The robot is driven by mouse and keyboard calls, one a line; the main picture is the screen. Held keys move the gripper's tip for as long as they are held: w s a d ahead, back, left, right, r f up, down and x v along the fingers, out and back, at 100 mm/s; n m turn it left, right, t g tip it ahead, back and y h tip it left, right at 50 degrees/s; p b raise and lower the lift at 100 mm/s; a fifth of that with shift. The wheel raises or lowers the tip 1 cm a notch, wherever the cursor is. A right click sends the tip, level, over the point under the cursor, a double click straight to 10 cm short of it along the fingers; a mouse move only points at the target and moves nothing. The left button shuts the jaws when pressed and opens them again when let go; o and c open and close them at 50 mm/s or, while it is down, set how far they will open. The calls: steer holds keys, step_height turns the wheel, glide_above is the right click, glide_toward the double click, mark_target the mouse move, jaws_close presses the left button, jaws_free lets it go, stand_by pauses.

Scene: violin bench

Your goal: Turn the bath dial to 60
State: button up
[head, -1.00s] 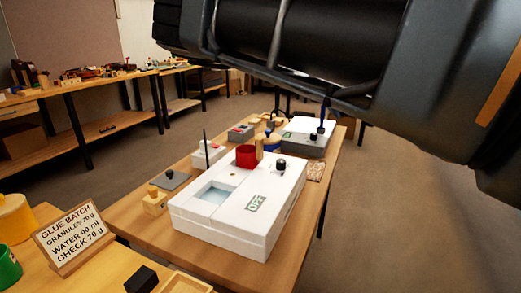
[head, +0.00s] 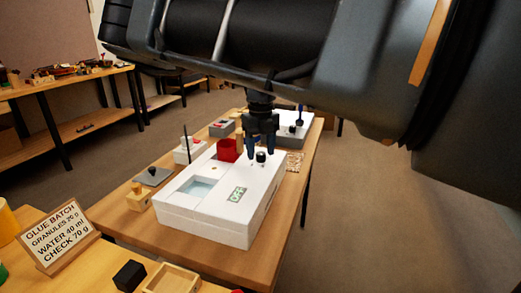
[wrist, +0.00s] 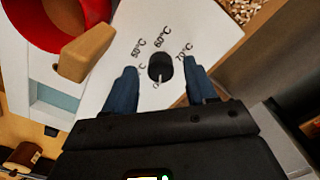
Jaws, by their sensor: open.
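The black bath dial (head: 261,156) sits on top of the white glue bath (head: 190,224), whose panel reads OFF (head: 237,195). In the wrist view the dial (wrist: 160,66) is ringed by printed marks, with 50°C to its upper left, 60°C (wrist: 163,40) above and 70°C to its upper right. I cannot tell clearly where its pointer is set. My gripper (wrist: 159,72) is open and points down, its two blue fingers on either side of the dial with gaps showing. It also shows above the dial in the head view (head: 262,148).
A red pot (head: 228,149) stands in the bath, with a wooden piece (wrist: 85,52) close to the left finger in the wrist view. A tray of granules (head: 295,161) and a grey device (head: 293,130) lie beyond. A glue batch sign (head: 58,235) stands at front left.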

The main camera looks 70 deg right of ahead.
steer(key=shift+f, duration=0.3)
jaws_close()
stand_by(0.4)
